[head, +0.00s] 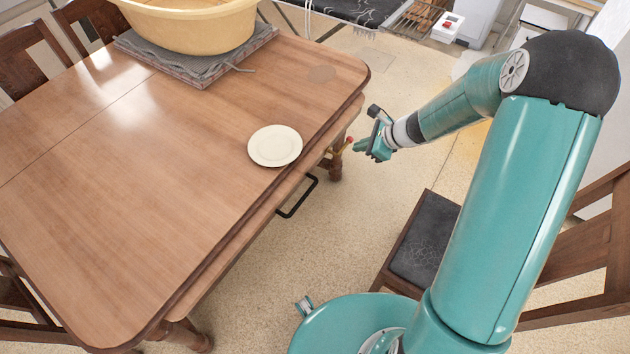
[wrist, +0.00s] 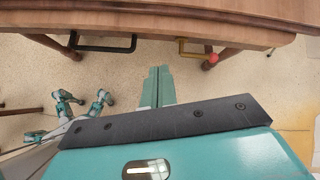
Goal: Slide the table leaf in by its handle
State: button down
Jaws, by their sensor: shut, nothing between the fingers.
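The brown wooden table (head: 140,170) has a leaf (head: 283,187) showing as a strip just under and beyond its top's right edge. A black bar handle (head: 298,197) is on the leaf's outer edge; it also shows in the wrist view (wrist: 103,49). A brass-coloured handle (wrist: 192,55) is farther along the same side, with a small red ball (wrist: 213,58) at or near it. My gripper (head: 360,148) is shut and empty, beside the table and apart from both handles. In the wrist view its fingers (wrist: 158,78) point towards the table edge, between the two handles.
A white plate (head: 275,146) lies near the table's right edge. A yellow tub (head: 190,25) sits on a folded grey cloth (head: 195,62) at the back. A dark-seated chair (head: 425,238) stands below my arm. The floor between table and chair is clear.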

jog(key=s+a+r+n+h, duration=0.1)
jog(key=s+r+n+h, duration=0.1)
jog(key=s+r+n, duration=0.55)
jog(key=s+a+r+n+h, duration=0.1)
jog(key=s+r+n, duration=0.35)
jog(key=r, duration=0.55)
jog(key=s+d+r+n+h, duration=0.2)
jog(key=s+r+n, duration=0.2)
jog(key=s, duration=0.4)
jog(key=s+d+r+n+t+h, duration=0.1)
jog(key=s+d+r+n+h, duration=0.1)
jog(key=s+r+n, duration=0.3)
jog(key=s, duration=0.3)
jog(key=shift+s+d+r, duration=0.2)
jog(key=shift+s+d, duration=0.05)
jog(key=shift+d, duration=0.1)
